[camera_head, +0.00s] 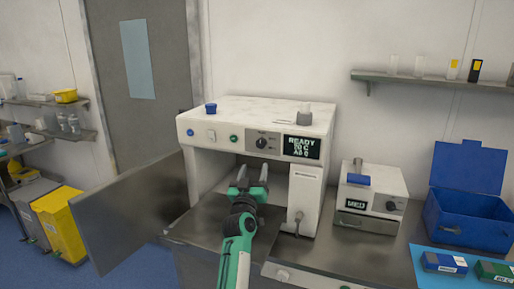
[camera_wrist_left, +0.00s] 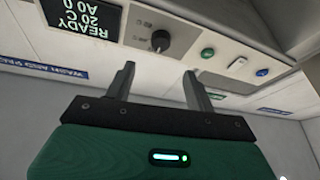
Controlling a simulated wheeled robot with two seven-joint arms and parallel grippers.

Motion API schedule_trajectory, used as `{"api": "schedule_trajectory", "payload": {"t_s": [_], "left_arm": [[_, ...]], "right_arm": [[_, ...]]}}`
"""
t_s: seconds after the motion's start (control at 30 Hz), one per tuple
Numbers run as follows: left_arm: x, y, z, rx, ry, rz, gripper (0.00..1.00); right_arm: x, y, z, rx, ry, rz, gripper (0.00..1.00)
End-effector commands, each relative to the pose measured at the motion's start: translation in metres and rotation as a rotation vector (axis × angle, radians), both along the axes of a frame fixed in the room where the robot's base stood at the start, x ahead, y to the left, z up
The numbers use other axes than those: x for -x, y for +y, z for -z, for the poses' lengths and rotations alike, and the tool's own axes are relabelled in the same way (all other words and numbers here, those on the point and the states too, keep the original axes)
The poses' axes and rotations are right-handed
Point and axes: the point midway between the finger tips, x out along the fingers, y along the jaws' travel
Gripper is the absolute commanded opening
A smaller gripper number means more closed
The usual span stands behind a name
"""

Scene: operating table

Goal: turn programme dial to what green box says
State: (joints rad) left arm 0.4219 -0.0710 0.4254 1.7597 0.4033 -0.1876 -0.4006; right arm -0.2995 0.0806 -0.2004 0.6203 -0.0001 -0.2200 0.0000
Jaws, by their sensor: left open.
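The programme dial (camera_head: 262,143) is a dark round knob on the white machine's front panel, left of the display (camera_head: 301,147). In the left wrist view the dial (camera_wrist_left: 160,40) shows upside down, just beyond my fingertips. The display (camera_wrist_left: 84,18) reads READY, 20 C and a third line like A0 0. My left gripper (camera_head: 252,172) is open and empty, below the dial and apart from it; its fingers (camera_wrist_left: 159,70) point toward the panel. The green box (camera_head: 495,270) lies at the lower right with a white label too small to read surely. My right gripper is not in view.
The white machine (camera_head: 235,111) has an open bay under the panel. A blue box (camera_head: 443,263) lies beside the green one on a light blue mat (camera_head: 420,252). A smaller device (camera_head: 372,187) and an open blue crate (camera_head: 468,220) stand at right.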

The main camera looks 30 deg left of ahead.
Motion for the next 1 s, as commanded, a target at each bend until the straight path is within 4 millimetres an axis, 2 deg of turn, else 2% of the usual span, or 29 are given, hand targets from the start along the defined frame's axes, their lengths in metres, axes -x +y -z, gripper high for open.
{"api": "schedule_trajectory", "payload": {"t_s": [0.03,0.3,0.5,0.7,1.0], "left_arm": [[-0.009,0.004,-0.009,-0.002,0.001,0.0,0.55],[-0.054,0.022,-0.027,-0.002,0.003,0.0,0.55],[-0.078,0.031,-0.036,-0.002,0.002,0.0,0.55],[-0.088,0.036,-0.039,-0.002,0.003,0.001,0.55],[-0.09,0.036,-0.039,-0.001,0.002,-0.001,0.55]], "right_arm": [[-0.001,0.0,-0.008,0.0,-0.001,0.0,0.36],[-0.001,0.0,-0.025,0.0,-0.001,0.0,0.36],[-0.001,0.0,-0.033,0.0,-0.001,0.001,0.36],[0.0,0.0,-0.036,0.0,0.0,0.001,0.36],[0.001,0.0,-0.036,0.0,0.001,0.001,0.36]]}}
